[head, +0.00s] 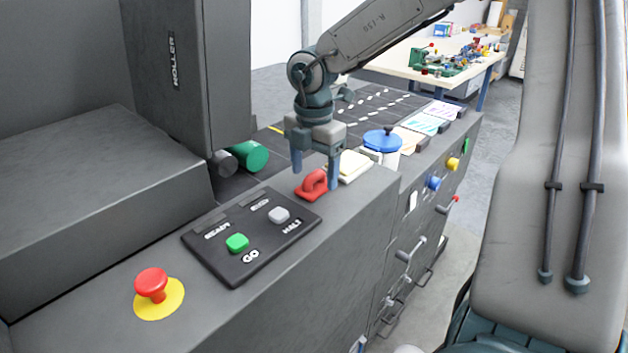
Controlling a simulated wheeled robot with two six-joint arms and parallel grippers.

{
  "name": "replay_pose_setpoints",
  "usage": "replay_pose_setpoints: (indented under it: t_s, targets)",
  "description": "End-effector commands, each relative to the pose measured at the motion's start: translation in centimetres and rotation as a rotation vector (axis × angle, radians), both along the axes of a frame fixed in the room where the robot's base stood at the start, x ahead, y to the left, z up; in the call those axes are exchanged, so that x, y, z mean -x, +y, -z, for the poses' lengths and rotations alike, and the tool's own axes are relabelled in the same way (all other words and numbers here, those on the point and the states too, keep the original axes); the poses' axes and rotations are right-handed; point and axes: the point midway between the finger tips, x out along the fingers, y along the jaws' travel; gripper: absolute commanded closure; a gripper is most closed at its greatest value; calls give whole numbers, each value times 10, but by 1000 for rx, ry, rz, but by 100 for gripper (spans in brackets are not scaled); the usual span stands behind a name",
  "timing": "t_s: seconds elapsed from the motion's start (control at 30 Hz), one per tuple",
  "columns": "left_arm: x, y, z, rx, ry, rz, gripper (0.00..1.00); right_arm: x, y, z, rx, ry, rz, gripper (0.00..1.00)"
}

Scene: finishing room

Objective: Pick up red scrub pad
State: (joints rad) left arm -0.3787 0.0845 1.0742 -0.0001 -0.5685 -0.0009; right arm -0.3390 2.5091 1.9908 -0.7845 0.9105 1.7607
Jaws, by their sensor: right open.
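The gripper appears empty. I cannot tell whether either finger touches the pad. My left gripper is not in view.
A cream pad (352,165) and a white tub with a blue lid (381,140) stand close behind. The button panel (252,234) and red stop button (151,284) are in front. A green roller (250,155) is at left.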

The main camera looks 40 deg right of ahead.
Motion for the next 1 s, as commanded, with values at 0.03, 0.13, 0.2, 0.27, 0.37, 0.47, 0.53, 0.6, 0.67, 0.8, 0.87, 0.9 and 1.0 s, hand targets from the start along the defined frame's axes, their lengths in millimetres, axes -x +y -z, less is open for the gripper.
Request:
replay_pose_setpoints:
  t_s: [0.03,0.13,0.2,0.27,0.37,0.47,0.53,0.6,0.67,0.8,0.87,0.9,1.0]
  targets:
    - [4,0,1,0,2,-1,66,1,0,7,-2,4,0,29]
    - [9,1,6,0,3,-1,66,1,0,17,-2,2,-1,29]
    - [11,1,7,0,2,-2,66,1,0,21,-2,1,1,29]
    - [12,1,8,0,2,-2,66,0,0,22,-2,0,1,29]
    - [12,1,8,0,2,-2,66,0,0,22,-2,-1,1,29]
    - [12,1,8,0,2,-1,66,0,0,22,-1,-1,0,37]
    - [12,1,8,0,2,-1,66,0,0,22,-1,-1,0,51]
    - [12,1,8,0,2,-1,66,0,0,22,-1,-1,0,64]
    - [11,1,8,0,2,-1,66,0,0,22,-1,-1,0,76]
    - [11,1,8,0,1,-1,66,0,0,22,-1,-1,0,78]
    - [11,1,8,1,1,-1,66,0,0,22,-1,-1,0,78]
    - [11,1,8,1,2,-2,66,0,0,22,-1,-1,0,78]
    - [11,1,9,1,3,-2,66,0,0,20,-1,-1,0,78]
